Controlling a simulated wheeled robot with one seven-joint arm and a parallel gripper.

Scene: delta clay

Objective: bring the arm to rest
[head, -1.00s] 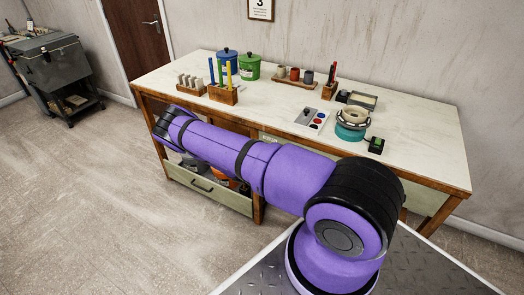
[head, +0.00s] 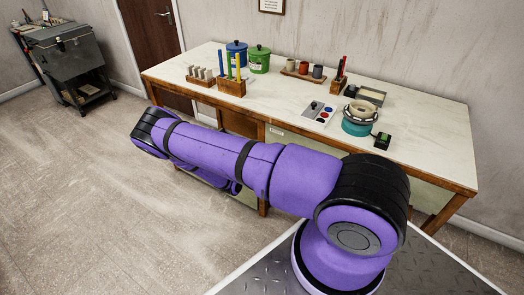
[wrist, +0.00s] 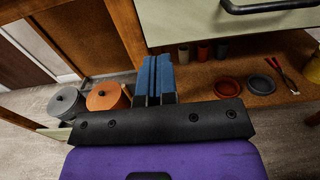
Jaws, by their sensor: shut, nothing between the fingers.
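My arm (head: 290,170) stretches left across the front of the workbench in the head view, with its far bend (head: 150,130) over the floor near the bench's left end. A further purple link folds back beneath it. My gripper is hidden in the head view. In the wrist view my gripper (wrist: 158,64) shows two blue fingers close together, shut and holding nothing. It points towards the bench's lower shelf and appears apart from the things there.
The workbench (head: 420,130) carries pots, tool blocks, a palette and a small wheel (head: 360,118).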

